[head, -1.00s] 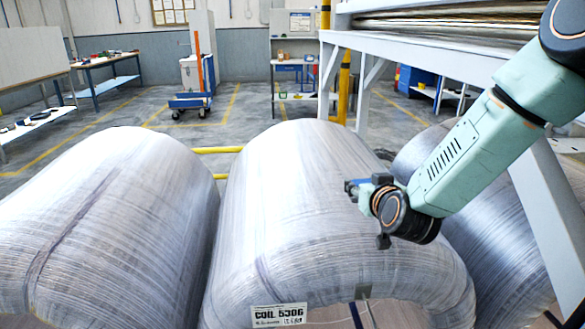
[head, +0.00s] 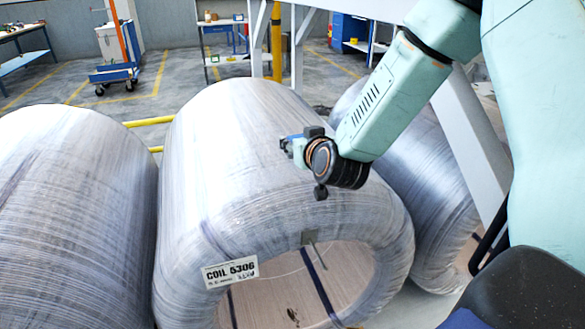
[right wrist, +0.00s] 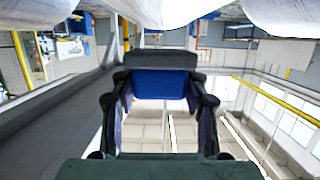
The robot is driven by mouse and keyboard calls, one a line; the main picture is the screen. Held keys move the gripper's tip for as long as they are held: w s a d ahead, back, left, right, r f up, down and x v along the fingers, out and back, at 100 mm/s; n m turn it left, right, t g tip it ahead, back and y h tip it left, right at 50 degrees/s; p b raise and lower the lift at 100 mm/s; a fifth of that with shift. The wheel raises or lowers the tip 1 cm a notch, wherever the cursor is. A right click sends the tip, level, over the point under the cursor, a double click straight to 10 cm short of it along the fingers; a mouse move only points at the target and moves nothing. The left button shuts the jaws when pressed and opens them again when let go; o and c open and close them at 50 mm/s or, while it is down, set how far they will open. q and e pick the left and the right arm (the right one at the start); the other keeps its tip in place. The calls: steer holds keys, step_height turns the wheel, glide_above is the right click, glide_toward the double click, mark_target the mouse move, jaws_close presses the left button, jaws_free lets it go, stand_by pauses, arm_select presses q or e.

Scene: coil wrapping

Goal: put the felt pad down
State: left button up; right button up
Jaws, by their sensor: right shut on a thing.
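My right gripper (head: 290,147) is in front of the upper part of the middle wrapped coil (head: 235,125) in the head view. It is shut on a small blue piece, which I take to be the felt pad (right wrist: 160,84). In the right wrist view the pad sits between the two dark fingers, with a dark bar along its upper edge. Whether the pad touches the coil cannot be told. My left gripper is in neither view.
Other wrapped coils stand close by at left (head: 70,200) and right (head: 425,190). The middle coil has a white label (head: 230,272) and an open bore. A white frame leg (head: 465,150) stands at right. A blue cart (head: 115,73) is on the floor behind.

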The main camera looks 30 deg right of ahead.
glide_above(297, 179)
step_height(297, 179, down, 4)
steer(key=shift+f+b, duration=0.1)
steer(key=shift+b, duration=0.25)
steer(key=f, duration=0.2)
steer(key=f+b, duration=0.1)
steer(key=shift+s+a+f, duration=0.1)
steer(key=shift+s, duration=0.15)
steer(key=shift+w+f, duration=0.2)
steer(key=shift+w, duration=0.1)
steer(key=shift+s, duration=0.25)
steer(key=o, duration=1.2)
steer(key=shift+w+f, duration=0.15)
steer(key=shift+f, duration=0.05)
steer(key=shift+o, duration=0.2)
steer(key=shift+r, duration=0.1)
